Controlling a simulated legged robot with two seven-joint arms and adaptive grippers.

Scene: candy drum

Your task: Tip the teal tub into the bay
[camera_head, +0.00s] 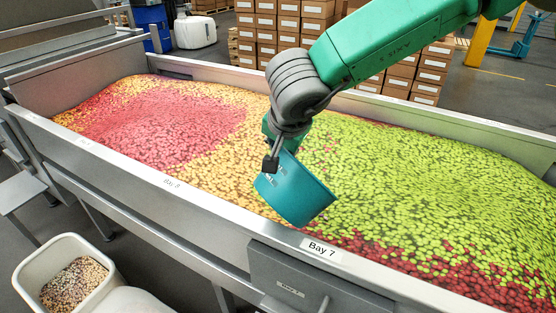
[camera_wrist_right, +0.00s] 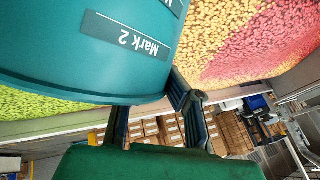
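The teal tub (camera_head: 297,190) hangs tilted above the candy near the Bay 7 label (camera_head: 321,249) on the front rail. Its mouth and contents are not clearly visible. My right gripper (camera_head: 274,157) is shut on the tub at its upper left side. In the right wrist view the tub (camera_wrist_right: 95,55) fills the upper left, with an upside-down "Mark 2" label (camera_wrist_right: 127,37). My right gripper's fingers (camera_wrist_right: 150,105) reach its edge there. The bay (camera_head: 440,200) below and right holds green candy with red along the front. My left gripper is not in view.
The long metal trough's front rail (camera_head: 140,170) runs below the tub. Yellow and pink candy (camera_head: 165,125) lies to the left. A pale bin (camera_head: 50,248) with mixed candy stands at lower left. Stacked cartons (camera_head: 285,22) stand behind the trough.

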